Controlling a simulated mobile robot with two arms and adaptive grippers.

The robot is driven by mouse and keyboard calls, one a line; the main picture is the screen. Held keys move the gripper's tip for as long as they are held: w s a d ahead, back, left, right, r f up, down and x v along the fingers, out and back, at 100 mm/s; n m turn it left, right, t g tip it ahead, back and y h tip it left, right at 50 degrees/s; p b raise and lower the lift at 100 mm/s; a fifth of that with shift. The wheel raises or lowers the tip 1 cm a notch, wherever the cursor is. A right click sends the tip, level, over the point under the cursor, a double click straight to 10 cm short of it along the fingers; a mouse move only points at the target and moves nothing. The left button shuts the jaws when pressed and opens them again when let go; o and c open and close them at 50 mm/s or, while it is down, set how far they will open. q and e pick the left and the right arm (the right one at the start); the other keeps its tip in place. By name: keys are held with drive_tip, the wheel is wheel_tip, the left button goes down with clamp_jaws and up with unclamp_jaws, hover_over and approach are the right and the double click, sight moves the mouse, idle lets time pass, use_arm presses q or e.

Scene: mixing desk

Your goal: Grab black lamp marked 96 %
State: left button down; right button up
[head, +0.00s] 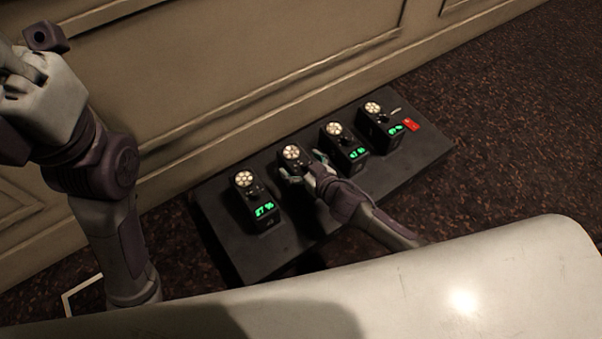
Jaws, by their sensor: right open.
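Several black lamps with round white faces and green number displays stand in a row on a dark table (243,264). The leftmost lamp (258,203) reads 87 %. The second lamp (293,154) has its display hidden behind my right gripper (303,172). The third lamp (345,143) shows a number in the forties, hard to read. The rightmost lamp (381,127) has a partly turned display that I cannot read surely. My right gripper is open, with its fingers at the front of the second lamp; I cannot tell whether they touch it. My left arm stands at the left; its fingers do not show.
A small red object (411,124) lies right of the rightmost lamp, near a small pale item (396,111). A panelled wall (230,60) runs behind the table. Dark carpet (510,110) is clear to the right.

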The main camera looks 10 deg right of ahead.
drive_tip(key=c, duration=1.7)
drive_tip(key=shift+r, duration=0.15)
drive_tip(key=shift+c, duration=1)
drive_tip(key=shift+r, duration=0.1)
